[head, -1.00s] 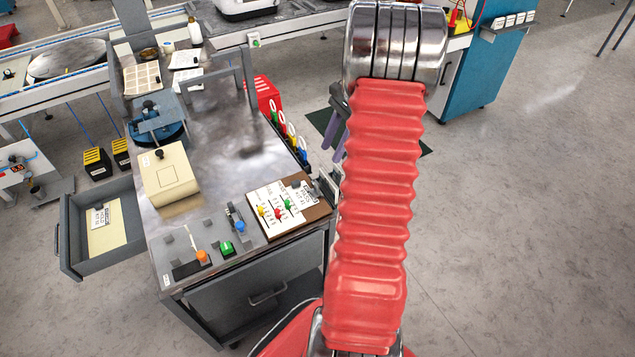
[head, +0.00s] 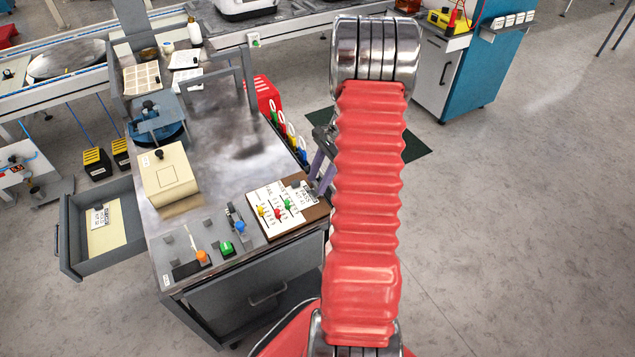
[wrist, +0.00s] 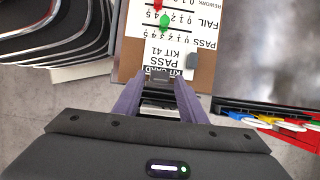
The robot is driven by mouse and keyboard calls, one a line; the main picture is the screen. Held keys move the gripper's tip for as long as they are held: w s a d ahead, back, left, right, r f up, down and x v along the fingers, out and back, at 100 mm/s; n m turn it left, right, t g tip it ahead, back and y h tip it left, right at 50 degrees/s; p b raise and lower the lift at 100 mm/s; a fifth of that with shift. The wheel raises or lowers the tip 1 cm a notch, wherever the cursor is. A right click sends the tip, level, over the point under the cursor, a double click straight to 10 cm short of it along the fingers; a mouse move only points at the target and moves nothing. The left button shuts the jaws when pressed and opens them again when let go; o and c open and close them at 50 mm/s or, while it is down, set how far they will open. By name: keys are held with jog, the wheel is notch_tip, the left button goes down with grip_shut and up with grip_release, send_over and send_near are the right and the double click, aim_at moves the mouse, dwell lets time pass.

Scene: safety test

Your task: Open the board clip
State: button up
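The brown board (head: 318,210) lies at the right front corner of the cart top, with a white tally sheet and a small kit card on it. In the wrist view the board (wrist: 207,70) is ahead of my gripper (wrist: 158,82). Its purple fingers stand apart on both sides of the board's near edge. A dark and metallic part, likely the board clip (wrist: 158,88), shows between them; contact cannot be told. In the head view my gripper (head: 321,166) is beside the board's right end, partly hidden by my red arm.
A grey block (wrist: 192,60) sits on the board. Coloured tags (head: 291,137) hang along the cart's right side. A cream box (head: 170,180) stands on the cart, and a drawer (head: 100,232) is open at left.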

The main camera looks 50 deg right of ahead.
jog(key=shift+x, duration=0.85)
